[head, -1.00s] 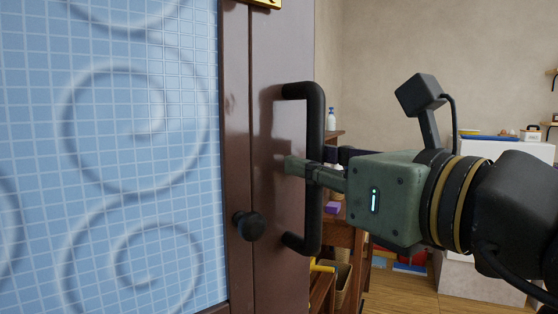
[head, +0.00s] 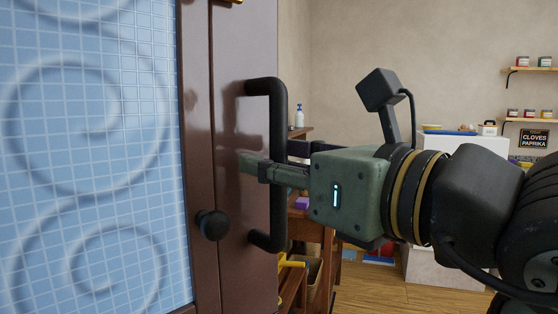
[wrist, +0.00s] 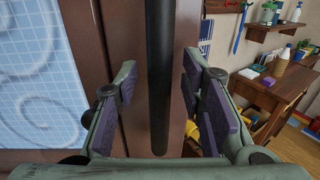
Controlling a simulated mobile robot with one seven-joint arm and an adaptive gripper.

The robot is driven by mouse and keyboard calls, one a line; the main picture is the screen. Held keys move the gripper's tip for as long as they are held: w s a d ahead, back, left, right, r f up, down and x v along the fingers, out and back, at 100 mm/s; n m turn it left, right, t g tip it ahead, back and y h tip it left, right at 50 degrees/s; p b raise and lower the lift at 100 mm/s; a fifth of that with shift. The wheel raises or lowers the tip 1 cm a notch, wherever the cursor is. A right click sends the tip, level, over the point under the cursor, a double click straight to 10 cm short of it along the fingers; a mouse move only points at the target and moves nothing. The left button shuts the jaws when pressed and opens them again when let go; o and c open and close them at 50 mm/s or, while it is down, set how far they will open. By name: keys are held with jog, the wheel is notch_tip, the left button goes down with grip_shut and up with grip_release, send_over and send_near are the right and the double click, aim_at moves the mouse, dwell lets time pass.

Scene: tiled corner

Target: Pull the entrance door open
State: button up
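The entrance door (head: 236,120) is a glossy dark brown panel in the head view, next to a blue tiled surface with swirl reliefs. A tall black bar handle (head: 279,180) stands upright on it and also shows in the wrist view (wrist: 160,75). My gripper (head: 264,160) is at about the handle's mid-height. In the wrist view my gripper (wrist: 158,85) is open, with one finger pad on each side of the bar. A gap shows between the bar and each pad. How far the door stands open is unclear.
A dark round knob (head: 212,225) sticks out left of the handle, below my gripper. Right of the door, a wooden shelf unit (wrist: 270,98) holds bottles and other items. A white counter (head: 450,160) stands farther back. Bare wood floor (head: 385,296) shows between them.

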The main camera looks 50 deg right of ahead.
jog(key=s+a, duration=0.1)
jog(key=s, duration=0.6)
jog(key=shift+s, duration=0.2)
dwell(0.4)
